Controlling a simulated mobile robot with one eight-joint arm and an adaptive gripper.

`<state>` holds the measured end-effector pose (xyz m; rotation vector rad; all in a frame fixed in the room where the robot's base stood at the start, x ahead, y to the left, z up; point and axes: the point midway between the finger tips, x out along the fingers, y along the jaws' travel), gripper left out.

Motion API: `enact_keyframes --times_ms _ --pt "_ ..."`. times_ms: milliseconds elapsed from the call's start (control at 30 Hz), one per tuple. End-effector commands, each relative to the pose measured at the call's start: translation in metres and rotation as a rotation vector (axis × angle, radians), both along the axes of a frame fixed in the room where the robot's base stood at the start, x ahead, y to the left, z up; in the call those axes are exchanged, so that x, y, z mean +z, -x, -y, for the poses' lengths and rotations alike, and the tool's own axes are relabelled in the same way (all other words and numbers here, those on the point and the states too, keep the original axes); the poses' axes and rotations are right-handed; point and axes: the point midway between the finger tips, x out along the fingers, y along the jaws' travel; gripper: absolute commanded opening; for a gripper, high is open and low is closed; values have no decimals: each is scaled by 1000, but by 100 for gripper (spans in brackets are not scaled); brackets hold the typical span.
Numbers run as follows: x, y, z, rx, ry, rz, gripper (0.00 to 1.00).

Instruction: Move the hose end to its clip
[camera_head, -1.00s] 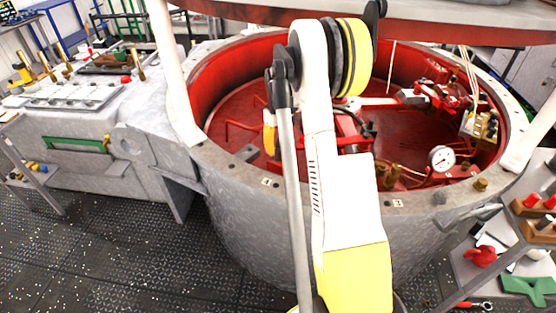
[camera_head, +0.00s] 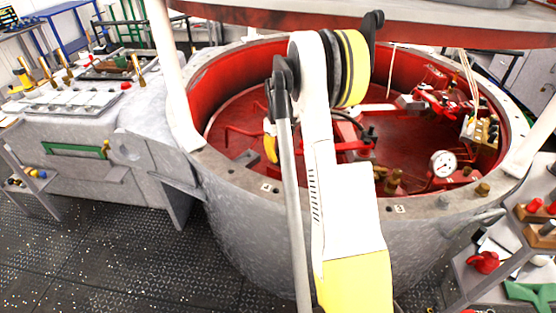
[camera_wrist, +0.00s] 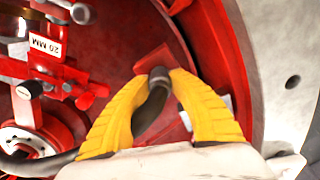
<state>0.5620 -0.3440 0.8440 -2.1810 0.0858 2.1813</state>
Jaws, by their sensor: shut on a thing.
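My gripper (camera_wrist: 157,97) has yellow ribbed fingers, shut on the black end of the hose (camera_wrist: 150,108). The hose end has a grey tip between the fingertips. The hose bends down behind my wrist and shows again at lower left in the wrist view. A flat red bracket (camera_wrist: 182,61) lies just past the tip; I cannot tell whether it is the clip or whether they touch. In the head view my gripper (camera_head: 270,145) is inside the red-lined round pit, mostly hidden by my arm.
The pit's grey rim (camera_head: 235,176) surrounds the work area. A pressure gauge (camera_head: 443,163) and brass fittings (camera_head: 392,182) stand at right. Red fittings with a "20 MM" label (camera_wrist: 46,43) are left of my gripper in the wrist view. The red floor between is partly clear.

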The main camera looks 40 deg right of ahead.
Motion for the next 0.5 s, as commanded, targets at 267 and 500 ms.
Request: enact_keyframes --times_ms 267,500 --pt "12 0 0 0 0 0 0" --pt "21 0 0 0 0 0 0"
